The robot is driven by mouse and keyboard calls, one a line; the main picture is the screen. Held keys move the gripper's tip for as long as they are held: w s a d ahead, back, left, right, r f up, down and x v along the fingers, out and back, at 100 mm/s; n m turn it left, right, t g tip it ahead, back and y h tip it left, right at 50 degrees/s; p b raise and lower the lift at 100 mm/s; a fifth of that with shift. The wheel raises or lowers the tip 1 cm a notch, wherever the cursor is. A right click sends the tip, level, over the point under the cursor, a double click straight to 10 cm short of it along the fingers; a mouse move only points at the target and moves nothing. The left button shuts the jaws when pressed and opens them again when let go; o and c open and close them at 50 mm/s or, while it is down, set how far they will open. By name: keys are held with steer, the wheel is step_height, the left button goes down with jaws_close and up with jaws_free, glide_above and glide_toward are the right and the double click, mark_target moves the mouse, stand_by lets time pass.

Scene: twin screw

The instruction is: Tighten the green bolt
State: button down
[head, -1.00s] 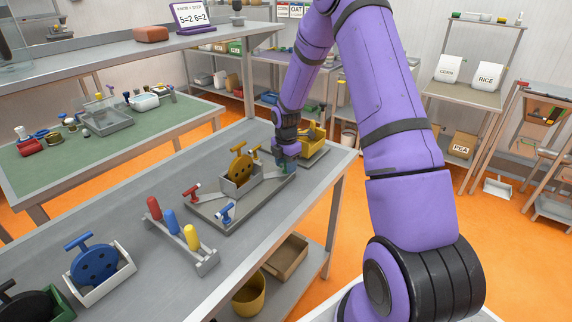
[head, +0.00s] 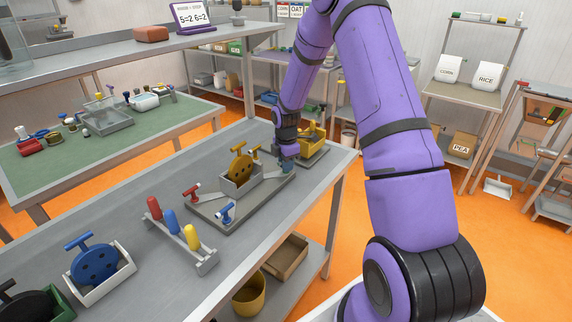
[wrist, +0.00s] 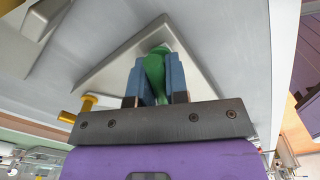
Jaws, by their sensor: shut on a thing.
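The green bolt (wrist: 156,72) shows in the wrist view between the two blue fingers of my gripper (wrist: 155,80), which is shut on it. Its lower part is hidden by the fingers and the gripper body. In the head view my gripper (head: 287,164) is at the right corner of the grey base plate (head: 232,216), and the bolt is mostly hidden there. The plate also carries a red bolt (head: 191,192), a blue bolt (head: 226,211) and a yellow disc with a handle (head: 240,168) in a grey holder.
A rack with red, blue and yellow handles (head: 170,222) stands in front of the plate. A blue wheel in a white tray (head: 103,290) is at the near left. A yellow part (head: 312,135) sits just behind my gripper. The bench's right edge is close by.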

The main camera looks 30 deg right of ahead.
steer(key=m, duration=0.3)
steer(key=shift+m, duration=0.4)
steer(key=m, duration=0.4)
steer(key=shift+m, duration=0.3)
steer(key=m, duration=1.2)
steer(key=shift+m, duration=0.3)
steer(key=m, duration=0.3)
steer(key=shift+m, duration=0.3)
steer(key=m, duration=0.4)
steer(key=shift+m, duration=1.8)
